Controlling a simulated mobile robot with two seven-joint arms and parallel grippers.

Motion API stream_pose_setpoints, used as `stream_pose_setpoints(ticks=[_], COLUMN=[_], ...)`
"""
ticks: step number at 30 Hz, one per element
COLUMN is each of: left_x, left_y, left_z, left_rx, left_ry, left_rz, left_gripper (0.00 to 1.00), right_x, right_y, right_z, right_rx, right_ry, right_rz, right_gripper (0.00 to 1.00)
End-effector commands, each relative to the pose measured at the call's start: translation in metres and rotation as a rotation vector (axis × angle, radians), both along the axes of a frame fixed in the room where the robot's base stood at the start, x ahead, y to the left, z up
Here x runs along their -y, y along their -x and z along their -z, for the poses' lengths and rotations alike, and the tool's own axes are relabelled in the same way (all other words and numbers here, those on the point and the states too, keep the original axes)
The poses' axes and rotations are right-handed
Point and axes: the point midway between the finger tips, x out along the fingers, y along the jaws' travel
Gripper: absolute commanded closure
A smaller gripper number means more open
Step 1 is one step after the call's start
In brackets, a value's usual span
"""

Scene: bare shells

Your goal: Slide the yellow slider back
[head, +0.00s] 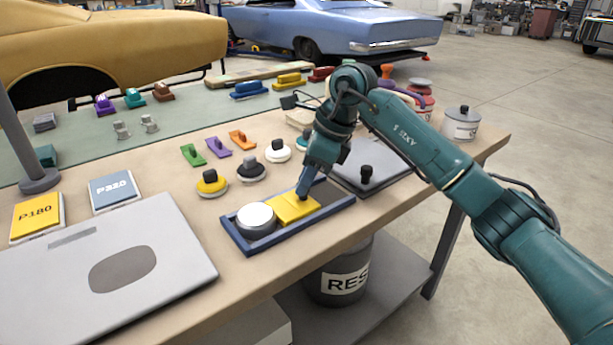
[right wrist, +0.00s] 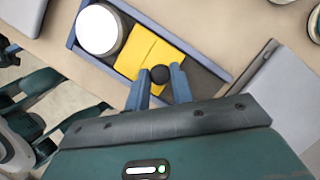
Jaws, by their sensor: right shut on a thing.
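The yellow slider (head: 288,210) sits in a long blue tray (head: 303,229) on the workbench. A round white-topped can (head: 255,216) stands in the tray's left end, beside the slider. The tray's dark floor is bare to the right of the slider. My right gripper (head: 303,189) reaches down onto the slider's right part. In the right wrist view the slider (right wrist: 143,48) has a dark round knob (right wrist: 160,74), and my two blue fingers are closed on either side of it. In the head view the knob is hidden by the gripper. My left gripper is not in view.
A grey laptop-like panel (head: 180,245) lies left of the tray. A grey plate with a black knob (head: 366,174) lies close behind and right. Several knobbed discs, such as a yellow one (head: 211,184), stand behind the tray. The bench's front edge is close to the tray.

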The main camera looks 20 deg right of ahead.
Motion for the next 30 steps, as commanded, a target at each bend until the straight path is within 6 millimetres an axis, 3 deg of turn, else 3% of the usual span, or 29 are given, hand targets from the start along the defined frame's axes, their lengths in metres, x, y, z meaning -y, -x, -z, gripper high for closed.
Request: stream_pose_setpoints(ticks=[8,19,30], left_x=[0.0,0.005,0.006], left_y=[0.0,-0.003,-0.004], left_z=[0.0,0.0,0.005], left_rx=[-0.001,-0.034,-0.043], left_ry=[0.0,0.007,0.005], left_rz=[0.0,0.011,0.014], left_gripper=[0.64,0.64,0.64], right_x=[0.003,0.069,0.077], right_y=[-0.001,-0.025,-0.028], right_z=[-0.001,-0.003,-0.001], right_rx=[-0.001,0.001,0.005], right_ry=[0.001,0.004,0.005], right_rz=[0.001,0.009,0.007], right_gripper=[1.0,1.0,1.0])
